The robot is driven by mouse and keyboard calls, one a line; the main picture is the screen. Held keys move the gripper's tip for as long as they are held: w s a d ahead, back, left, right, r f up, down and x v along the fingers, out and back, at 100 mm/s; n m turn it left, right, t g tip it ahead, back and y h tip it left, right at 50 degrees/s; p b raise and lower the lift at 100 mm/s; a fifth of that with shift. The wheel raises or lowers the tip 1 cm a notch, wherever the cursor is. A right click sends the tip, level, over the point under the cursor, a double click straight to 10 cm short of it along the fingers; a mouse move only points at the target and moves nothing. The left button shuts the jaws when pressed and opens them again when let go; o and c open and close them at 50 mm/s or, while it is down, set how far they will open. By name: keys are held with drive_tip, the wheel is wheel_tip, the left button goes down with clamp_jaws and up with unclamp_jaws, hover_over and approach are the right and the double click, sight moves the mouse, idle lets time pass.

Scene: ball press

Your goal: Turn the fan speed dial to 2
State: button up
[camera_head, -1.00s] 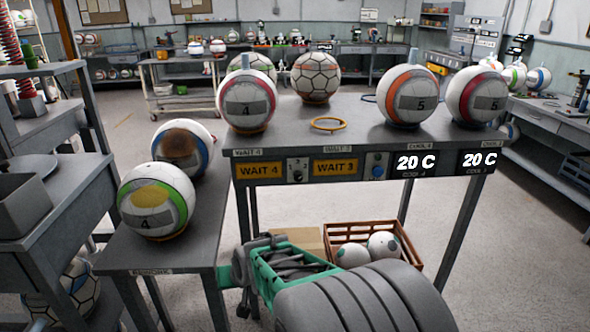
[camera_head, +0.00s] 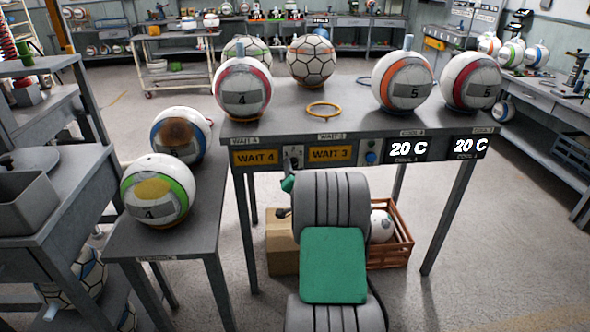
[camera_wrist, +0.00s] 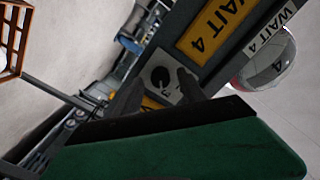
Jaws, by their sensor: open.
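The fan speed dial (camera_head: 293,158) is a small dark knob on a pale numbered plate on the front edge of the grey table, between the WAIT 4 and WAIT 3 panels. In the wrist view the dial (camera_wrist: 160,77) shows as a round black knob; its setting cannot be read for certain. My gripper (camera_wrist: 158,79) is open, with its two dark fingers on either side of the knob in the picture. I cannot tell whether they touch it. In the head view my arm hides most of the gripper.
The WAIT 4 panel (camera_head: 256,158) and WAIT 3 panel (camera_head: 331,153) flank the plate. A blue knob (camera_head: 371,157) and 20 C displays (camera_head: 407,150) sit further right. Several balls stand on the table above. A cardboard box (camera_head: 281,250) and brown crate (camera_head: 403,240) lie below.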

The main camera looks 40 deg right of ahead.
drive_tip(key=shift+w, duration=0.1)
clamp_jaws()
idle(0.5)
